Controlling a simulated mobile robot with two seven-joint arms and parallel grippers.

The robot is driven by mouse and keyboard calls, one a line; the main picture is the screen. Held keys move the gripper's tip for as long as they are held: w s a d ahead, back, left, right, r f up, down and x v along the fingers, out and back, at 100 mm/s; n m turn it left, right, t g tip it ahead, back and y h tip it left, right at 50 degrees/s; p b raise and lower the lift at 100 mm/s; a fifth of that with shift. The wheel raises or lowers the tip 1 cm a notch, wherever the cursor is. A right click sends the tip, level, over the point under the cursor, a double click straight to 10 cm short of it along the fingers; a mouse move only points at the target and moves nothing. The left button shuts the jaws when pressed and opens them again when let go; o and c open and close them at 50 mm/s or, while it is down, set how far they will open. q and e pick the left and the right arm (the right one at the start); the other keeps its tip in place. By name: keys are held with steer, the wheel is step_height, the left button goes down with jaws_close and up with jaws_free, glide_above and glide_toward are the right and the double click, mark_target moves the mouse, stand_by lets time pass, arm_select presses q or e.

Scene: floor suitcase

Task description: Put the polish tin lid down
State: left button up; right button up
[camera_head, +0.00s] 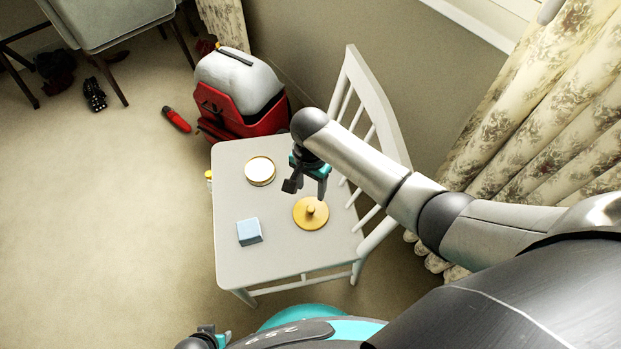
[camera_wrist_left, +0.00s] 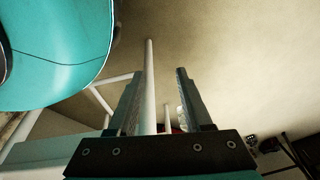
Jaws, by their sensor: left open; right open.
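The polish tin lid (camera_head: 311,215), a yellow disc with a knob in its middle, lies flat on the white chair seat (camera_head: 283,256), knob up. My right gripper (camera_head: 306,189) is open and empty, its fingers just beyond the lid in the head view and apart from the knob. A round tin (camera_head: 259,171) with a pale top and gold rim stands on the seat, to the left of and beyond the lid. My left gripper (camera_wrist_left: 157,100) is open, with nothing between its fingertips; a white chair leg shows behind them. Part of it shows at the bottom of the head view.
A light blue block (camera_head: 249,232) sits on the seat's near left. The chair's backrest (camera_head: 366,110) rises on the right, close to my right arm. A red and grey backpack (camera_head: 236,92) stands behind the chair. The carpet on the left is mostly clear.

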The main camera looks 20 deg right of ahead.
arm_select(q)
steer(key=shift+s+a+f, duration=0.35)
steer(key=shift+s+a, duration=0.15)
steer(key=shift+s, duration=0.15)
arm_select(e)
steer(key=shift+r, duration=0.75)
steer(key=shift+s, duration=0.1)
